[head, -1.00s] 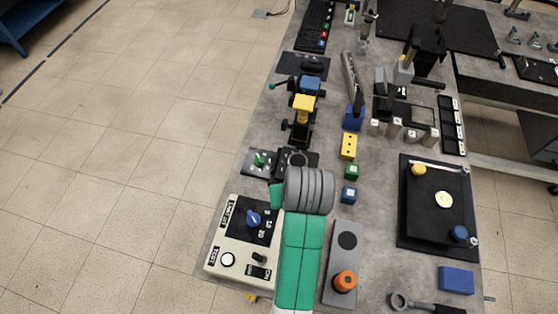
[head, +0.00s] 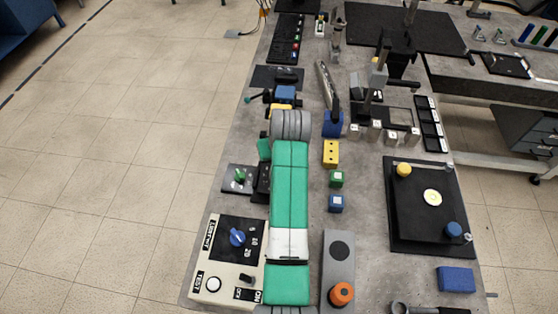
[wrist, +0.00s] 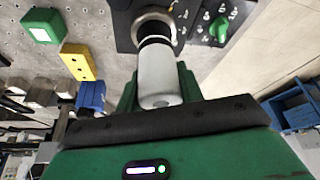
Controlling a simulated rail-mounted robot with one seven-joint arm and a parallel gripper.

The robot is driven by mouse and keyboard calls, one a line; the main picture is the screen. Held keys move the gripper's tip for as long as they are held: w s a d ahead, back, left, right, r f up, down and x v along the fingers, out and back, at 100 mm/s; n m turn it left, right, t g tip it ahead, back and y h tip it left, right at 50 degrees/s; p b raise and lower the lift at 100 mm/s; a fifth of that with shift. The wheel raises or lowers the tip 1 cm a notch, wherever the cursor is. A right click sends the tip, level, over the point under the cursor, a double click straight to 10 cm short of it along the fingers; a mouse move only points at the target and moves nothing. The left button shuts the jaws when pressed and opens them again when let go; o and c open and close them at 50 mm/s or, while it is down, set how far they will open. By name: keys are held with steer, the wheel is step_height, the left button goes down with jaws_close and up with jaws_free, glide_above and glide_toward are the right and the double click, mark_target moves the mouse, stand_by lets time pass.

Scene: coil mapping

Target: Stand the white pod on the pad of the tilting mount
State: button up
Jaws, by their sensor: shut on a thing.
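The white pod (wrist: 158,75), a pale upright-looking cylinder, is between the green fingers of my gripper (wrist: 158,90) in the wrist view. My gripper is shut on it. Its far end, with a dark band, lines up with a silver ring (wrist: 155,28) on a black panel; I cannot tell whether they touch. In the head view my arm hides the gripper and pod. A black plate (head: 408,232) at the right, with yellow and blue knobs and a round pale disc (head: 433,197), looks like the tilting mount. The disc may be its pad or a level; I cannot tell.
A green knob (wrist: 219,28) is beside the ring. A control box (head: 232,250) is at front left. A blue block (head: 456,279) lies below the black plate.

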step_height(320, 180, down, 2)
steer(key=shift+f, duration=0.1)
steer(key=o, duration=1)
steer(key=shift+f, duration=0.1)
steer(key=shift+o, duration=0.2)
steer(key=p+v, duration=0.3)
steer(key=v, duration=0.9)
steer(key=shift+r, duration=0.2)
